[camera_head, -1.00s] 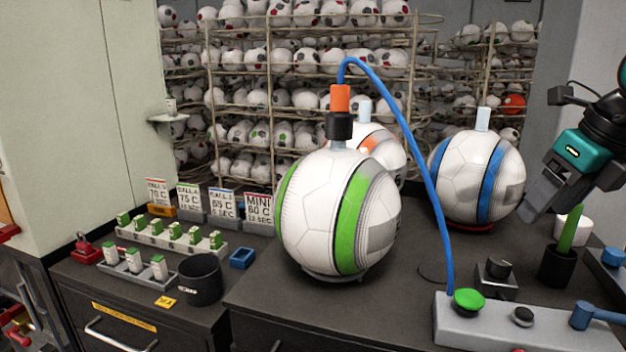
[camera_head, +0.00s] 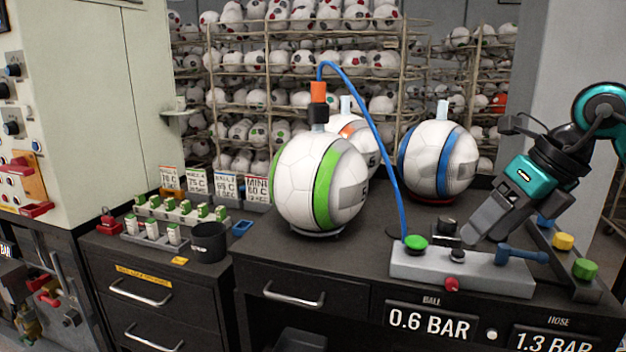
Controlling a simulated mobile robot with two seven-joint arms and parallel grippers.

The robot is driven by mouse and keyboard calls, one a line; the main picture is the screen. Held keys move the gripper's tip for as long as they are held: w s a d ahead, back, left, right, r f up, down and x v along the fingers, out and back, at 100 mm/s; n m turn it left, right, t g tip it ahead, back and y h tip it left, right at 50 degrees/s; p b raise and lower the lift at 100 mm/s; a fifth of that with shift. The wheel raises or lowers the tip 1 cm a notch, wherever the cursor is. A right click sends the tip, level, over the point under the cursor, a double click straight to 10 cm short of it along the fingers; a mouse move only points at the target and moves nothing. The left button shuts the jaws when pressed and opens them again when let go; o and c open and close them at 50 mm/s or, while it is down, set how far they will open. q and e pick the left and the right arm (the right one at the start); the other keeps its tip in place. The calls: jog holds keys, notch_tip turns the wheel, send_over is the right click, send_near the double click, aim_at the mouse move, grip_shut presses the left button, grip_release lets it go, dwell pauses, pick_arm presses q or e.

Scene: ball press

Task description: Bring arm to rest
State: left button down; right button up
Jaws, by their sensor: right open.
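My right gripper (camera_head: 487,218) comes in from the right above the grey control box (camera_head: 425,263) on the dark bench. Its jaws are open and empty, pointing down and left, near the small black knob (camera_head: 457,255). Whether it touches anything there I cannot tell. The ball with the green stripe (camera_head: 345,180) stands on a low ring, with a black and orange coupling (camera_head: 318,95) and a blue hose (camera_head: 384,150) on top. My left gripper does not show.
The blue-striped ball (camera_head: 438,160) stands behind my gripper, and an orange-marked ball (camera_head: 358,135) is partly hidden. The control box has a green button (camera_head: 415,242) and a blue lever (camera_head: 520,254). Displays read 0.6 BAR (camera_head: 430,321) and 1.3 BAR (camera_head: 553,338). A black cup (camera_head: 209,242) stands left.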

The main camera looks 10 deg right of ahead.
jog(key=w+a+f+m+t+y, duration=0.15)
jog(key=a+f+m+y, duration=0.25)
jog(key=a+y, duration=0.55)
jog(key=s+a+f+m+t+y, duration=0.15)
jog(key=a+f+m+y, duration=0.35)
jog(key=a, duration=0.7)
jog(key=d+f+m+t+h, duration=0.2)
jog(key=f+m+t+h, duration=0.4)
jog(key=m, duration=0.4)
jog(key=d+f+m+t+h, duration=0.3)
jog(key=f+m+t+h, duration=0.15)
jog(key=f+m, duration=0.5)
jog(key=s+f+m+g+h, duration=0.5)
jog(key=s+f+m, duration=0.3)
jog(key=s+f, duration=0.4)
notch_tip(320, 180, down, 4)
jog(key=shift+s+d+f+g+h, duration=0.1)
jog(key=shift+s+d+g+h, duration=0.1)
jog(key=shift+d+g+h, duration=0.45)
jog(key=shift+a+y, duration=0.2)
jog(key=shift+y, duration=0.05)
jog(key=shift+c, duration=0.3)
